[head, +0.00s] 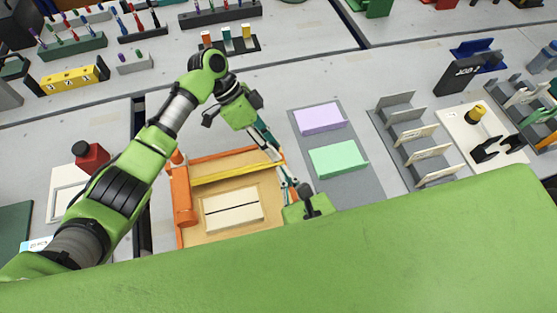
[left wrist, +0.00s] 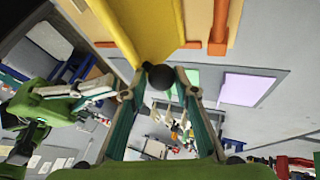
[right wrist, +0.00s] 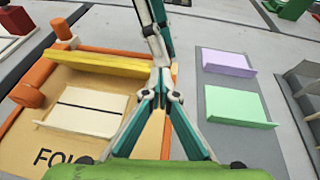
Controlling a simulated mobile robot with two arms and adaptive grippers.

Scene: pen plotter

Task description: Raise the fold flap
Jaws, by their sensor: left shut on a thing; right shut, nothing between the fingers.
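The yellow fold flap (head: 230,174) runs across the back of an orange-framed tan fold board (head: 190,232). It also shows in the right wrist view (right wrist: 100,63) and, broad and close, in the left wrist view (left wrist: 145,25). A black ball knob (left wrist: 160,77) sits at the flap's right end. My left gripper (head: 273,150) is shut on this knob. I cannot tell the flap's exact angle. A cream card (head: 233,208) with a dark line lies on the board before the flap. My right gripper (right wrist: 160,82) is shut and empty, very near the left fingers, over the board's right edge.
A grey mat (head: 345,185) with a lilac tray (head: 320,118) and a mint tray (head: 338,158) lies to the right. Grey dividers (head: 400,115) stand farther right. Bare tabletop shows behind the board.

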